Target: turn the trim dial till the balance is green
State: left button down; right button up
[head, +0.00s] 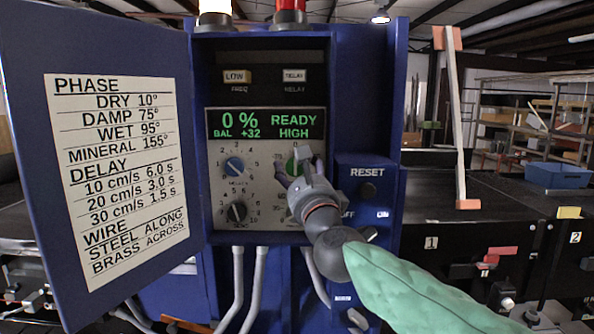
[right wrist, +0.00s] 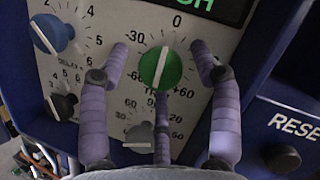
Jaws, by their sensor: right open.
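The trim dial (right wrist: 160,68) is a round green knob with a white line across it, on the grey panel in the right wrist view. The line runs nearly upright there, with its upper end toward the 0 mark. My right gripper (right wrist: 159,74) is open, with one purple finger on each side of the dial and a third below it. The side fingers are apart from the knob; contact of the lower one cannot be told. In the head view my right gripper (head: 298,172) partly covers the dial. The display (head: 267,124) reads 0 %, BAL +32, READY, HIGH in green letters. My left gripper is out of view.
A blue knob (head: 234,167) and a black knob (head: 236,212) sit left of the dial. A grey knob (right wrist: 140,137) is below it. The RESET button (head: 368,190) is to the right. The open cabinet door (head: 30,90) with a printed chart stands at the left.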

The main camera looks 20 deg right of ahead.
jog(key=shift+w, duration=0.1)
jog(key=c, duration=1.2)
jog(key=shift+o, duration=0.2)
jog(key=shift+r, duration=0.1)
jog(key=shift+r+n+y+p, duration=0.15)
jog(key=shift+n+y+p, duration=0.25)
jog(key=shift+n+p, duration=0.55)
jog(key=n+g+p, duration=0.1)
jog(key=n+p, duration=0.2)
jog(key=p, duration=0.4)
jog(key=n+g+p, duration=0.2)
jog(key=n+p, duration=0.2)
jog(key=p, duration=0.4)
jog(key=n+g+p, duration=0.1)
jog(key=n+p, duration=0.3)
jog(key=p, duration=0.4)
jog(key=shift+r+g+y, duration=0.25)
jog(key=shift+g+y, duration=0.05)
jog(key=shift+g, duration=0.1)
jog(key=shift+f+n+p, duration=0.2)
jog(key=shift+n+p, duration=0.45)
jog(key=shift+p, duration=0.45)
